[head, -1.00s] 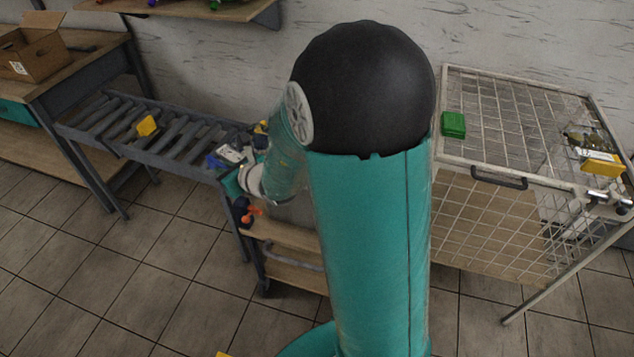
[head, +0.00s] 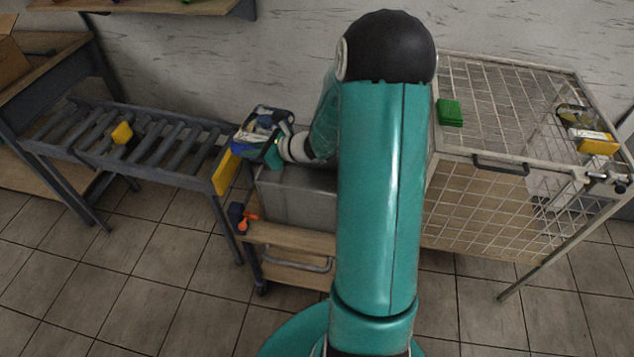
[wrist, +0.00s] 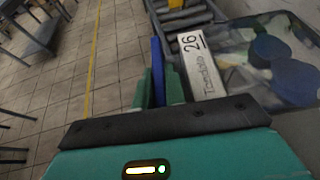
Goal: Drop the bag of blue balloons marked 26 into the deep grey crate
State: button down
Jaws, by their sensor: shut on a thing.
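My gripper (head: 277,147) is shut on the bag of blue balloons (head: 261,125). In the wrist view the clear bag (wrist: 272,60) holds dark blue balloons and has a white label reading "26 Tornado" (wrist: 203,66). Its green fingers (wrist: 158,90) are close together on a narrow blue strip. The deep grey crate (head: 300,197) stands on the wooden cart, partly hidden behind my arm. In the head view the bag is above the crate's left back corner, apart from it; whether it is over the opening I cannot tell.
A grey roller conveyor (head: 165,140) with a yellow piece (head: 122,133) lies to the left. A wire mesh cage (head: 500,120) with a green box (head: 450,112) on top stands to the right. An orange-handled item (head: 247,219) sits at the cart's left edge.

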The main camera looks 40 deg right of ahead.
jog(key=s+d+f+n+g+y, duration=0.1)
jog(key=s+d+f, duration=0.2)
jog(key=s+d, duration=0.35)
jog(key=s+d+f+n+y, duration=0.1)
jog(key=s+d+f, duration=0.25)
jog(key=d, duration=0.55)
jog(key=shift+s+a+f, duration=0.1)
jog(key=shift+a+f, duration=0.05)
jog(key=shift+f, duration=1.1)
jog(key=shift+s+a+f, duration=0.1)
jog(key=shift+f, duration=1.15)
jog(key=c, duration=1.4)
grip_release()
jog(key=shift+o, duration=0.2)
jog(key=v, duration=1.4)
jog(key=shift+w+r, duration=0.15)
jog(key=shift+r, duration=0.05)
jog(key=shift+a, duration=0.1)
